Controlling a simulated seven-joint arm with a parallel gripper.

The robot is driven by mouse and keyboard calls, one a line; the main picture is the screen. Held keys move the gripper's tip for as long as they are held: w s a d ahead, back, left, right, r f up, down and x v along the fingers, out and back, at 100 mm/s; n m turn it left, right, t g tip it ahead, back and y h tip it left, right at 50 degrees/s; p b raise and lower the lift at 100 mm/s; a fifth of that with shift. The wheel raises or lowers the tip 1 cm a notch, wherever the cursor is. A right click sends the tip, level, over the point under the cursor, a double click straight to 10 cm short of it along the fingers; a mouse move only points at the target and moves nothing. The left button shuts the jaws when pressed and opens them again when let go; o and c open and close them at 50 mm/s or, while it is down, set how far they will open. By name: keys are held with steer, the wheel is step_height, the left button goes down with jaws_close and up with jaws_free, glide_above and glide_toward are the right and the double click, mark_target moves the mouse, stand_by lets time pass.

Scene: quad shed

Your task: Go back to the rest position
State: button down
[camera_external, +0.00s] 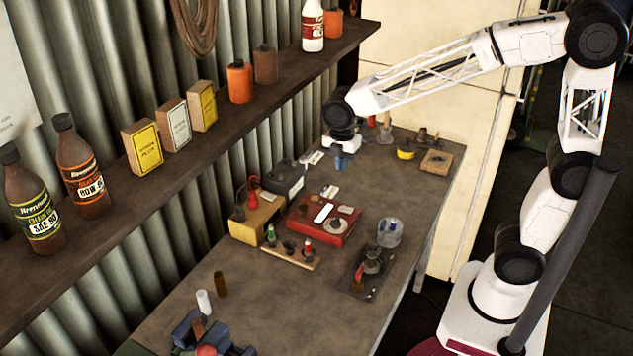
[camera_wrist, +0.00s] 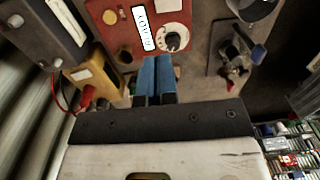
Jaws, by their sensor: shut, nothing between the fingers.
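My gripper (camera_wrist: 154,72) shows in the wrist view with its two blue fingers side by side, shut and empty. It points down over the workbench, with the red box (camera_wrist: 120,22) just beyond the fingertips. In the external view my gripper (camera_external: 338,158) hangs from the end of my extended white arm, above the far part of the bench (camera_external: 280,295); its fingers are hard to make out there. The red box (camera_external: 308,222), with a white label and a round dial, lies on the bench nearer the camera than my gripper.
A yellow box (camera_external: 255,220) and a dark battery-like box (camera_external: 284,180) stand by the corrugated wall. A shelf (camera_external: 180,170) with bottles and cartons runs above the bench.

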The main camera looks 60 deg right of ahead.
steer(key=s+d+m+t, duration=0.1)
steer(key=s+d+m, duration=0.2)
steer(key=s+m, duration=0.3)
steer(key=s+d+r+m+t, duration=0.1)
steer(key=s+d+m, duration=0.2)
steer(key=s+m, duration=0.3)
steer(key=s+d+r+m+t, duration=0.1)
steer(key=s+d+m, duration=0.2)
steer(key=s, duration=1)
steer(key=m, duration=0.3)
steer(key=shift+s+d, duration=0.35)
steer(key=shift+w+r, duration=0.1)
steer(key=shift+w, duration=0.05)
